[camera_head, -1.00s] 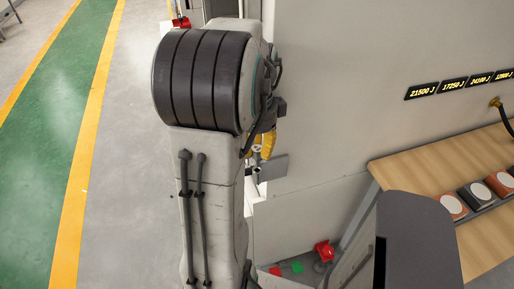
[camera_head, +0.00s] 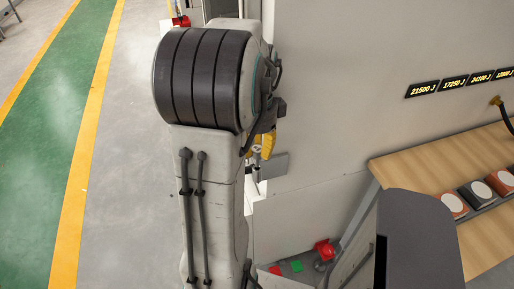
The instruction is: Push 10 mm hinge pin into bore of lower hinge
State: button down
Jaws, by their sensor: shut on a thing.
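My gripper (camera_head: 266,142) shows only in part, as yellow and dark pieces just right of my large grey arm. It is close to a small grey plate (camera_head: 276,166) at the wall that looks like part of the lower hinge. A small light metallic piece (camera_head: 257,150) shows by the gripper and may be the hinge pin; it is too small to tell. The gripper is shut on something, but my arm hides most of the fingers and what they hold. The bore cannot be made out.
Numbered displays (camera_head: 421,90) are on the pale wall. A red object (camera_head: 324,249) and a green piece (camera_head: 296,266) lie low at the bottom. The floor at the left, with a green lane (camera_head: 60,130), is clear.

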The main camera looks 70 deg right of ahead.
aim_at(257, 167)
jog(key=shift+f+b, duration=1.95)
jog(key=shift+f, duration=0.45)
jog(key=c, duration=0.9)
grip_release()
jog(key=shift+c, duration=0.2)
notch_tip(257, 167, up, 12)
